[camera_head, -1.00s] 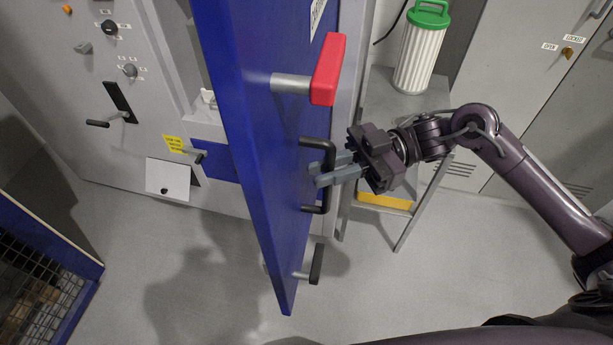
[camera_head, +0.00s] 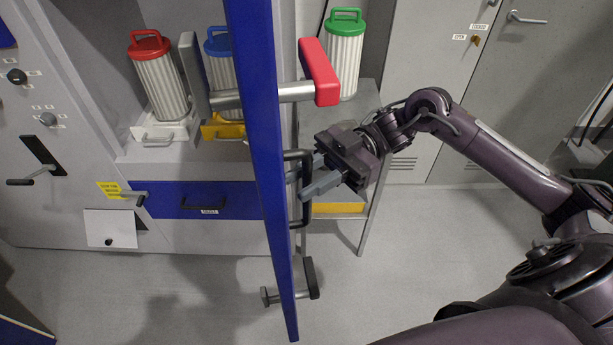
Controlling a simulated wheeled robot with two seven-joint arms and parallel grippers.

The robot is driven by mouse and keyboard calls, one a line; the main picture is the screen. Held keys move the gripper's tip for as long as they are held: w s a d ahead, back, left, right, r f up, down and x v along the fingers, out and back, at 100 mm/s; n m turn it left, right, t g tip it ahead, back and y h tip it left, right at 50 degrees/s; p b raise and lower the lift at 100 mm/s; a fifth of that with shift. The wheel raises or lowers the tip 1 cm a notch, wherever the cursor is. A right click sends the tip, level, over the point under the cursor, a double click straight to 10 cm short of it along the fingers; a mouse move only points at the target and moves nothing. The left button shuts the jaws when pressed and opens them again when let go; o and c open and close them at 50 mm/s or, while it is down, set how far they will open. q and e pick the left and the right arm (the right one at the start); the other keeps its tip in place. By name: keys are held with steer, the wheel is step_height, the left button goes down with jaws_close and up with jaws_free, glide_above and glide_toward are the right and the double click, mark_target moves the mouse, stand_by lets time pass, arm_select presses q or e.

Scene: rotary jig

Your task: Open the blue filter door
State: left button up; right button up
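The blue filter door (camera_head: 258,130) stands swung out and is seen nearly edge-on, with the cabinet inside showing to its left. It carries a black bar handle (camera_head: 306,215), a red-ended lever (camera_head: 320,72) above and a black-ended lever (camera_head: 311,278) below. My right gripper (camera_head: 302,184) reaches in from the right, with its two fingers on either side of the black bar handle; it looks shut on it, though the contact is partly hidden. My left gripper is not in view.
Inside the cabinet stand a red-topped filter (camera_head: 160,85) and a blue-topped filter (camera_head: 221,70), partly behind the door. A blue drawer (camera_head: 170,200) is below. A green-topped filter (camera_head: 344,60) stands on a grey stand (camera_head: 367,100) to the right. Floor in front is clear.

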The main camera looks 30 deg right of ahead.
steer(key=shift+o, duration=0.3)
steer(key=shift+d, duration=0.1)
steer(key=w+d+b, duration=0.1)
steer(key=d+b, duration=0.4)
steer(key=d, duration=0.2)
steer(key=shift+w+d, duration=0.25)
